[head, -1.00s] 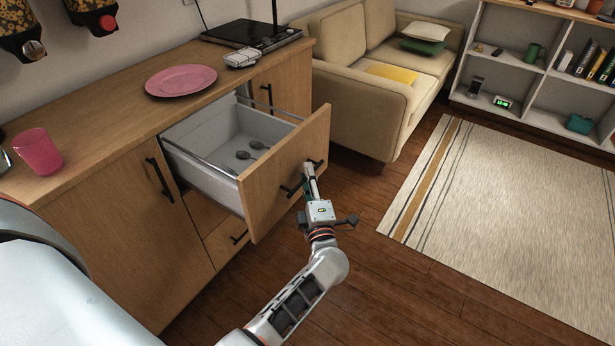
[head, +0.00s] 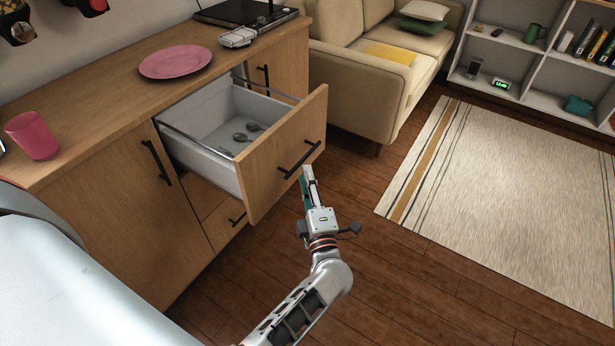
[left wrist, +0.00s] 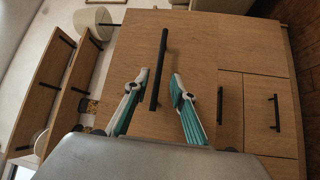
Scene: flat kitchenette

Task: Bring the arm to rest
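My left gripper (head: 308,173) is just in front of the open drawer, slightly below and apart from its black handle (head: 299,159). In the left wrist view my left gripper (left wrist: 159,79) has its two teal-padded fingers spread, with nothing between them but the view of the handle (left wrist: 163,55) beyond. The drawer (head: 262,165) is pulled well out of the wooden cabinet and holds several dark spoons (head: 241,137). My right gripper is not in view.
The countertop (head: 95,110) carries a pink plate (head: 176,61) and a pink cup (head: 32,135). A beige sofa (head: 345,90) stands beyond the cabinet. A striped rug (head: 500,190) lies on the right. The wooden floor (head: 400,285) around my arm is clear.

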